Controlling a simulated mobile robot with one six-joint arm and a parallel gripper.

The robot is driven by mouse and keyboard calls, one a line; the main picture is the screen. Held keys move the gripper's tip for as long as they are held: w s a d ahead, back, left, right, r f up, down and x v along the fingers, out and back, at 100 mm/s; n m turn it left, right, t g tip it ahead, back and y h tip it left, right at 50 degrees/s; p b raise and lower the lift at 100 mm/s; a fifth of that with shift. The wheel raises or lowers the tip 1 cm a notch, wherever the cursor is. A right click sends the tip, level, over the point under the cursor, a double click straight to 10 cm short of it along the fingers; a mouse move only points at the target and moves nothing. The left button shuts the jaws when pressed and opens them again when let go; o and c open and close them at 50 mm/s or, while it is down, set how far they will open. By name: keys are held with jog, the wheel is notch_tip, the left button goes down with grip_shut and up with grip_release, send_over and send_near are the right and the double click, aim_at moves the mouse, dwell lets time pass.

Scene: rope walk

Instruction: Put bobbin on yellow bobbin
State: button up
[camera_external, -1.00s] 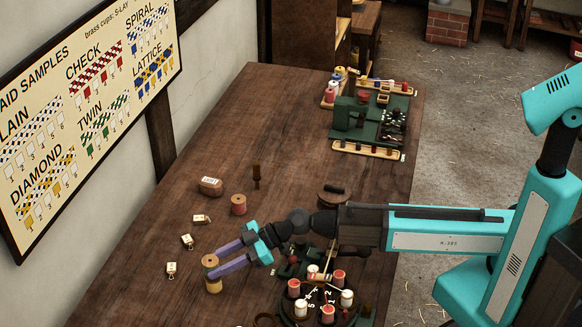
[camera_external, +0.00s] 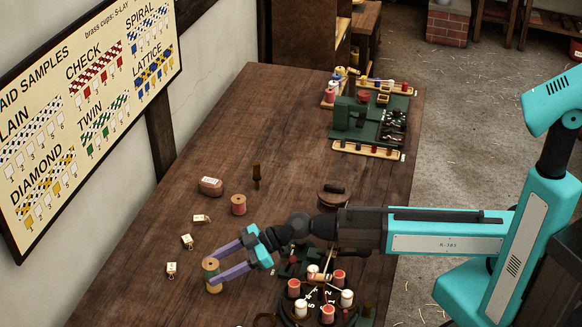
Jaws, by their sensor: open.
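A small stack stands upright on the table at the lower left: a bobbin (camera_external: 210,264) with a pale wooden top and a bluish band sits over the yellow bobbin (camera_external: 214,286). They look in line, but the join between them is too small to see clearly. My gripper (camera_external: 217,268) is open, reaching in from the right, with one finger tip behind and one in front of the stack. The front finger hides part of it, and I cannot tell whether either finger touches it.
A round braiding stand with several bobbins (camera_external: 294,288) is at the right.

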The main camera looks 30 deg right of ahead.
jog(key=shift+r, duration=0.2)
jog(key=b+v, duration=0.2)
jog(key=v, duration=0.7)
jog(key=shift+d+b, duration=0.25)
jog(key=shift+b, duration=0.1)
jog(key=shift+d+f+b, duration=0.1)
jog(key=shift+b, duration=0.2)
jog(key=b+v, duration=0.2)
jog(key=b, duration=0.2)
jog(key=shift+d+r+b, duration=0.1)
jog(key=shift+r+b, duration=0.1)
jog(key=shift+b, duration=0.25)
dwell(0.6)
